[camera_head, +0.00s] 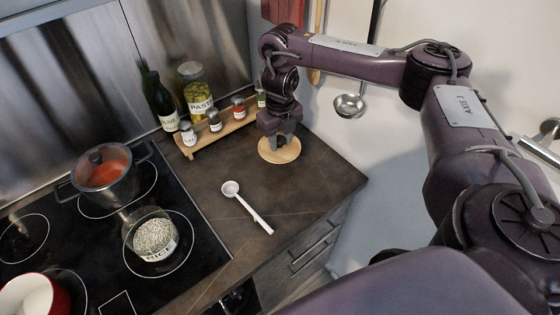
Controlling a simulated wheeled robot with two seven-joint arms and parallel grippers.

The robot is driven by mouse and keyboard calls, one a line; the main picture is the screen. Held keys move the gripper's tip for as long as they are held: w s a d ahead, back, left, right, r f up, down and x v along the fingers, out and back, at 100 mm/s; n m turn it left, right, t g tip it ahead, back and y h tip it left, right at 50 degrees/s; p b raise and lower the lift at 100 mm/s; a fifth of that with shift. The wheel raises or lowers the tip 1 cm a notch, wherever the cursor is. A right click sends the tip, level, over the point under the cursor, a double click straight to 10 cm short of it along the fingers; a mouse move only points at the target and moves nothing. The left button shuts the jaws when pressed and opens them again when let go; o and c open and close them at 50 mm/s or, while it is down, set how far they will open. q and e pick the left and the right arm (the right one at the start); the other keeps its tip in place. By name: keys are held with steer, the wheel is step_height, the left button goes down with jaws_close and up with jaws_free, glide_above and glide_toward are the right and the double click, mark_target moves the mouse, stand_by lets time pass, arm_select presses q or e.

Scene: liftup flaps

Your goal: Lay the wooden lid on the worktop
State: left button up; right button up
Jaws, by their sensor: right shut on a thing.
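The wooden lid (286,154) is a round, pale disc at the back right of the dark worktop (292,190). It looks flat and at or very close to the worktop surface; I cannot tell whether it touches. My right gripper (278,143) points down at the middle of the lid and is shut on it, with the fingertips at its top. The part that the fingers grip is mostly hidden by the gripper. My left gripper is not in view.
A glass jar of rice (154,236) stands on the cooktop near a pot of red sauce (104,174). A white spoon (246,206) lies on the worktop. A wooden rack (205,138) holds several small jars beside the lid. A ladle (350,106) hangs on the wall.

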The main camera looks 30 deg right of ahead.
mark_target(280, 148)
step_height(280, 148, down, 4)
steer(key=shift+f+b, duration=0.1)
steer(key=shift+b, duration=0.35)
step_height(280, 148, down, 3)
steer(key=shift+a+f+b, duration=0.1)
steer(key=shift+b, duration=0.6)
steer(key=shift+f, duration=0.3)
steer(key=shift+w, duration=0.1)
steer(key=shift+f, duration=0.2)
steer(key=o, duration=1)
steer(key=shift+c, duration=0.2)
steer(key=shift+r, duration=0.1)
